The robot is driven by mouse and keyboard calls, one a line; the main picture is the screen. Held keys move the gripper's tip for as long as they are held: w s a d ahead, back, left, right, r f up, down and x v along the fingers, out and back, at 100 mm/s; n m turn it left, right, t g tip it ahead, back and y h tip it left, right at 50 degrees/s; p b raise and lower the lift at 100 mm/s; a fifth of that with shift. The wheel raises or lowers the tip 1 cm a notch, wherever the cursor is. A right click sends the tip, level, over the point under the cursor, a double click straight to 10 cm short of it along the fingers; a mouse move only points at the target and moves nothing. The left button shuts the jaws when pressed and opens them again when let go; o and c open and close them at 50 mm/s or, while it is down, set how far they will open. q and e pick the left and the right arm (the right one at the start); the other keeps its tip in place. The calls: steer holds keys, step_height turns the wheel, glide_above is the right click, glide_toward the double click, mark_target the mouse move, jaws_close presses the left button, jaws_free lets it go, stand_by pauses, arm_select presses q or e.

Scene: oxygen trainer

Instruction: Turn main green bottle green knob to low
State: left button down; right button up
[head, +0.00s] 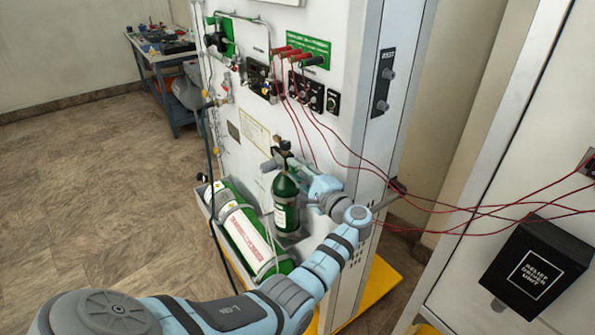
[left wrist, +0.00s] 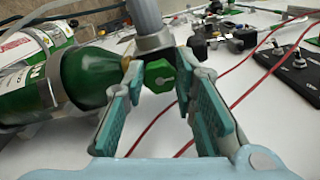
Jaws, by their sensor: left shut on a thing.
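The main green bottle (head: 286,206) stands upright against the white panel in the head view. In the left wrist view the green bottle (left wrist: 92,78) shows at the left with its grey valve body at the neck. In the head view my left gripper (head: 302,172) is at the bottle's neck, and the knob is hidden there. My right gripper is not in view.
A larger green and white cylinder (head: 250,235) lies tilted left of the bottle. Red cables (head: 440,208) hang across the right side from the panel. A black relief driver unit (head: 537,268) is at the lower right. Open floor lies at the left.

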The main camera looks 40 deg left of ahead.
arm_select(q)
steer(key=c, duration=1.3)
jaws_free()
steer(key=shift+d, duration=0.1)
steer(key=v, duration=0.7)
steer(key=shift+d, duration=0.1)
